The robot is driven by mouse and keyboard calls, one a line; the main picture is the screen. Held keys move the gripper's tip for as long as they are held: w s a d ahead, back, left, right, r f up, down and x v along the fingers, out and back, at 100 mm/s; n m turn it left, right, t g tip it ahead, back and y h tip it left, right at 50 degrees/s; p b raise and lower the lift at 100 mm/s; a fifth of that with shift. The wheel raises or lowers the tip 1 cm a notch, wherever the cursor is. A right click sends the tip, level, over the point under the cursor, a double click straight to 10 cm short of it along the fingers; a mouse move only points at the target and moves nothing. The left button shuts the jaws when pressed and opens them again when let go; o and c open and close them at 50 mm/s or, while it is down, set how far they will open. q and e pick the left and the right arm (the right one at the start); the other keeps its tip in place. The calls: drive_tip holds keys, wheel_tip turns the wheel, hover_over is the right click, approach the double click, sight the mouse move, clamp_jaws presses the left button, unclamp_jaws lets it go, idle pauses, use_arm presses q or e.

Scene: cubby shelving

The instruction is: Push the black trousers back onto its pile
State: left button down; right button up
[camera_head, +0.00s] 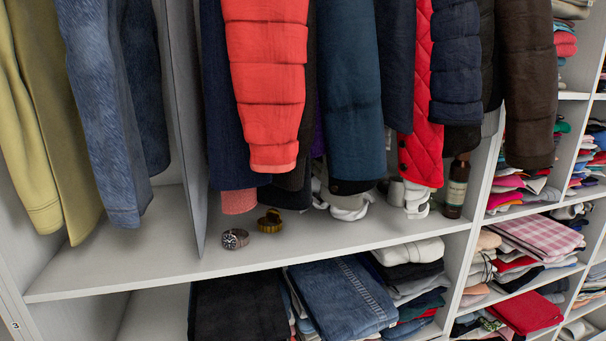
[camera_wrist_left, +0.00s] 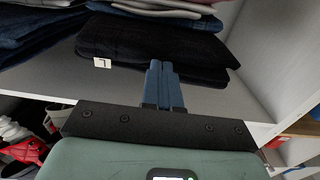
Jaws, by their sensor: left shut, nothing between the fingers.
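In the left wrist view, black folded trousers (camera_wrist_left: 150,42) with a small white tag on their front edge lie in a low pile on a pale shelf. Another dark folded piece shows beneath them, and lighter cloth above. My left gripper (camera_wrist_left: 160,66) has its blue fingers together, empty, pointing at the front edge of the black trousers. I cannot tell whether the tips touch the cloth. In the head view, a black folded garment (camera_head: 236,308) lies at the bottom left of the jeans; I cannot tell whether it is the same one. Neither gripper shows in the head view.
Folded blue jeans (camera_head: 342,298) and a mixed pile (camera_head: 412,272) lie on the lower shelf. In the wrist view, a white wall (camera_wrist_left: 278,50) bounds the right.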

use_arm(q)
drive_tip(key=shift+x, duration=2.45)
drive_tip(key=b+v, duration=0.1)
drive_tip(key=v, duration=0.9)
drive_tip(key=shift+b, duration=0.35)
idle(0.4)
